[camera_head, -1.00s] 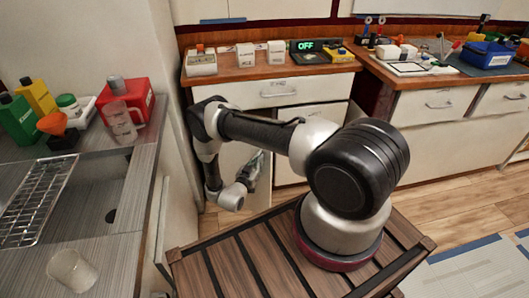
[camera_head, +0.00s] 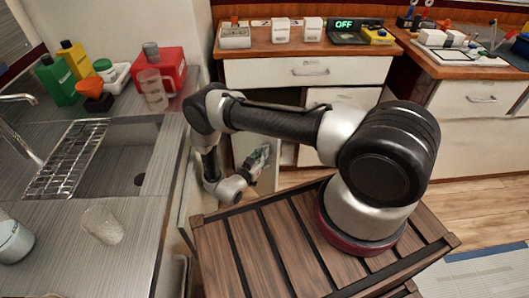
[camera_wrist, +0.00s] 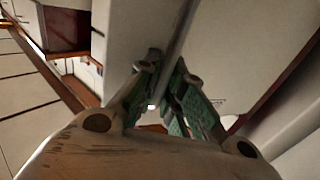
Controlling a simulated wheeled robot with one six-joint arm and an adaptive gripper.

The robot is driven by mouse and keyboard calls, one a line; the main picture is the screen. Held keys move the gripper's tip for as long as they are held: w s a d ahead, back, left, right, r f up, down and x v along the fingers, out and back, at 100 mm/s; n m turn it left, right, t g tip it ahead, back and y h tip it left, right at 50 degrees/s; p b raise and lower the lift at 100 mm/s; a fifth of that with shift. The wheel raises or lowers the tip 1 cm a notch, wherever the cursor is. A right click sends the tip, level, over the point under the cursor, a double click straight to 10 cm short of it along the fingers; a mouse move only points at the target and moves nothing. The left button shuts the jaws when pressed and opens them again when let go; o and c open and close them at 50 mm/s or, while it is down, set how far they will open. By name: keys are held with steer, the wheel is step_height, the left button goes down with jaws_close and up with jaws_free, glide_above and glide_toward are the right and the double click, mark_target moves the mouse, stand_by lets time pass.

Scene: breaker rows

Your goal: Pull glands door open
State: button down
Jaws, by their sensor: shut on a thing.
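The glands door is a pale cabinet door (camera_head: 268,182) below the back counter in the head view, standing swung out from its cabinet front. In the wrist view its pale panel (camera_wrist: 240,50) fills the upper right, with a small unreadable label low on it. My gripper (camera_head: 258,160) is at this door, low beside the end of my bench-like base. In the wrist view its green fingers (camera_wrist: 170,75) are closed around a pale, narrow bar or edge on the door. The exact contact is partly hidden by the fingers.
A grey counter with a sink rack (camera_head: 68,160) runs close along the left. A drawer (camera_head: 345,71) sits above the cabinet, under a wooden counter with a lit OFF display (camera_head: 344,23). Floor (camera_head: 470,205) is clear at right.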

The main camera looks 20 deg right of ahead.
steer(key=shift+r, duration=0.1)
steer(key=c, duration=1.5)
jaws_free()
step_height(320, 180, up, 10)
